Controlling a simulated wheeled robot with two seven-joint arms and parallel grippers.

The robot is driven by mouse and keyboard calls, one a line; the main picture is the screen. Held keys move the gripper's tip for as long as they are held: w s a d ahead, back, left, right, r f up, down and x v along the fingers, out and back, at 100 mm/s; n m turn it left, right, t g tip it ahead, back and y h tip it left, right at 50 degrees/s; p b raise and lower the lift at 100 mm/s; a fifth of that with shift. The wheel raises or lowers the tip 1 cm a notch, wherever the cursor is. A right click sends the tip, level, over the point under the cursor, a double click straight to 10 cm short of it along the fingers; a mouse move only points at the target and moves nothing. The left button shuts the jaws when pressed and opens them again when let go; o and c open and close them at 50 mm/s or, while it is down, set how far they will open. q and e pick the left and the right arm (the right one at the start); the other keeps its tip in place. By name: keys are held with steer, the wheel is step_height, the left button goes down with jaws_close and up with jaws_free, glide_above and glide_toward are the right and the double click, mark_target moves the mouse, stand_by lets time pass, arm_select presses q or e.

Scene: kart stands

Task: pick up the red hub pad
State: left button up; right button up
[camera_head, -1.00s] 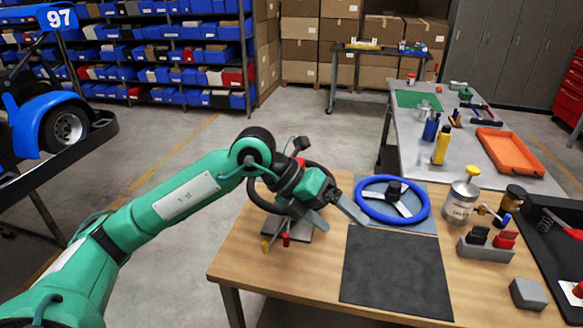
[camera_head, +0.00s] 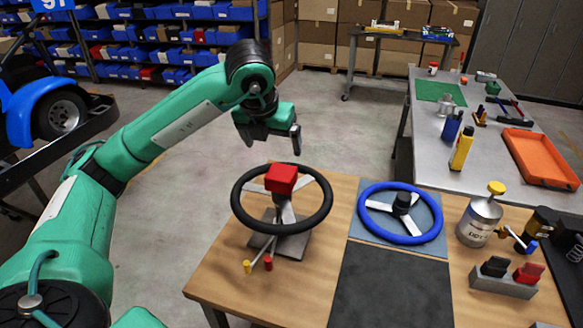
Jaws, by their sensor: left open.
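A red hub pad (camera_head: 282,178) sits at the centre of a black steering wheel (camera_head: 318,218), on top of its hub. The wheel is on a grey stand (camera_head: 290,245) on the wooden table. My left gripper (camera_head: 272,143) is open and empty, above and slightly behind the pad, apart from it. Another red pad (camera_head: 528,272) stands beside a black pad (camera_head: 495,266) in a grey holder (camera_head: 503,286) at the right. My right gripper is not in view.
A blue steering wheel (camera_head: 372,222) lies right of the black one. A dark mat (camera_head: 390,290) is in front of it. A can (camera_head: 480,222) stands farther right. Small yellow and red-tipped levers (camera_head: 258,262) stick out from the stand.

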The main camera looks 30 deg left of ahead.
arm_select(q)
steer(key=p, duration=0.1)
glide_toward(281, 172)
steer(key=x, duration=0.2)
steer(key=shift+s+a+f, duration=0.15)
steer(key=shift+f, duration=0.25)
steer(key=shift+p+x, duration=0.3)
steer(key=shift+x, duration=0.9)
steer(key=shift+w+f, duration=0.15)
steer(key=shift+w, duration=0.1)
steer(key=shift+w+f+p, duration=0.25)
steer(key=shift+f+p, duration=0.35)
steer(key=shift+p, duration=0.1)
steer(key=p+x, duration=0.1)
steer(key=x, duration=0.2)
steer(key=shift+w+f, duration=0.15)
steer(key=shift+f, duration=0.15)
steer(key=c, duration=1)
steer(key=shift+c, duration=0.4)
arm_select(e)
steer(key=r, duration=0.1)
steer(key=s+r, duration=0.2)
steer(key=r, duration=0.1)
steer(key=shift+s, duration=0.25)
